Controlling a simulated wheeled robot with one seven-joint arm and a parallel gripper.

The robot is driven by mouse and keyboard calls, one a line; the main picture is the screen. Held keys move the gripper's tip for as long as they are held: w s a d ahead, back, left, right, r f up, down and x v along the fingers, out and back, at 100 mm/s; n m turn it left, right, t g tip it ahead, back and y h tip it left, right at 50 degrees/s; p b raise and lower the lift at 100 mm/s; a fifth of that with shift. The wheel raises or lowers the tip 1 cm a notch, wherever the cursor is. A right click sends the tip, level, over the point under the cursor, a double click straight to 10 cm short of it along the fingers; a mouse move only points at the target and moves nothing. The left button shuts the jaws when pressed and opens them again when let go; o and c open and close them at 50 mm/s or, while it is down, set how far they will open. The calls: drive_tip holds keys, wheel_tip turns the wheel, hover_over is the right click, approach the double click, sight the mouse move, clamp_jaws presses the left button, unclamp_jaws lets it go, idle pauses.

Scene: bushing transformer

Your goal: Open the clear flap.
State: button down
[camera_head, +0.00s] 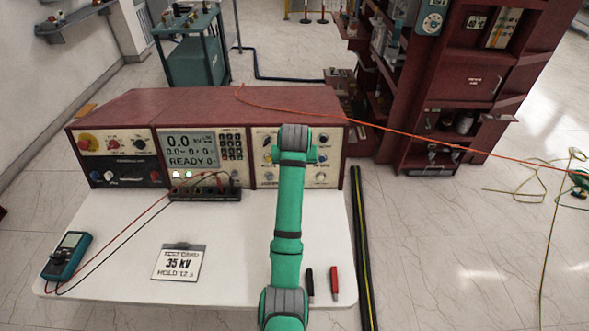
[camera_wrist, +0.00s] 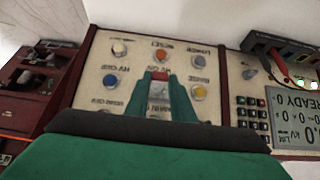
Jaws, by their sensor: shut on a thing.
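My gripper (camera_wrist: 160,84) is at the knob-and-button panel (camera_wrist: 112,70) in the wrist view. Its two green fingers stand on either side of a small pale, see-through piece, seemingly the clear flap (camera_wrist: 158,92), and are shut on it. A red button (camera_wrist: 160,76) shows at the fingertips. The flap's hinge and angle cannot be made out. In the head view my arm reaches forward over the table to the right-hand panel (camera_head: 327,150) of the maroon console, and the arm hides the flap and fingertips there.
Blue, yellow, orange and white controls surround the fingers closely. The console (camera_head: 190,104) stands at the back of the white table (camera_head: 110,222). A multimeter (camera_head: 66,256), a 35 kV card (camera_head: 178,263) and red and black pieces lie on the table. An orange cable (camera_head: 400,131) runs right.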

drive_tip(key=shift+w+r+g, duration=0.4)
drive_tip(key=shift+r+g, duration=0.35)
drive_tip(key=shift+g, duration=0.5)
drive_tip(key=shift+w+r+g, duration=0.35)
drive_tip(key=shift+r+g, duration=0.35)
drive_tip(key=shift+g, duration=0.55)
drive_tip(key=shift+w, duration=0.1)
